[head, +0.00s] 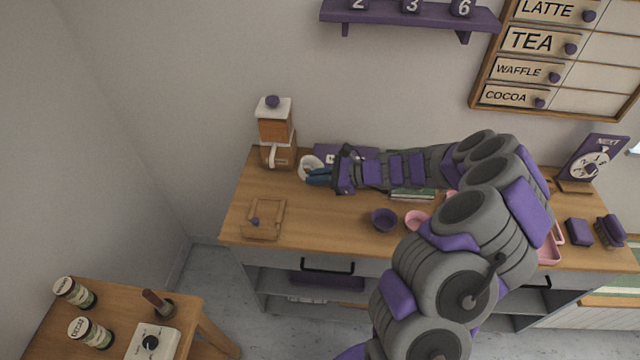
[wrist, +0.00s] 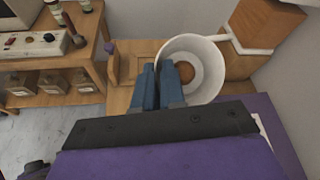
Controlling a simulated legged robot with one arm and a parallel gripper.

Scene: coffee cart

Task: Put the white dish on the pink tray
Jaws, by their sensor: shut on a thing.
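The white dish (head: 308,163) is at the far left of the counter, by the wooden grinder. In the wrist view the dish (wrist: 210,72) is round, with a brown area inside its white wall. My gripper (head: 310,175) is shut on the dish, with its blue fingers at the rim. The fingers (wrist: 158,68) also show in the wrist view, close together at the left side of the dish. The pink tray (head: 550,256) is at the right of the counter and mostly hidden behind my arm.
The wooden grinder (head: 275,127) stands close beside the dish. A purple bowl (head: 384,220), a pink bowl (head: 416,219) and a green book (head: 412,194) are mid-counter. A wooden stand (head: 264,220) is at the front left. Purple items and a dial sign (head: 592,163) are at the right.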

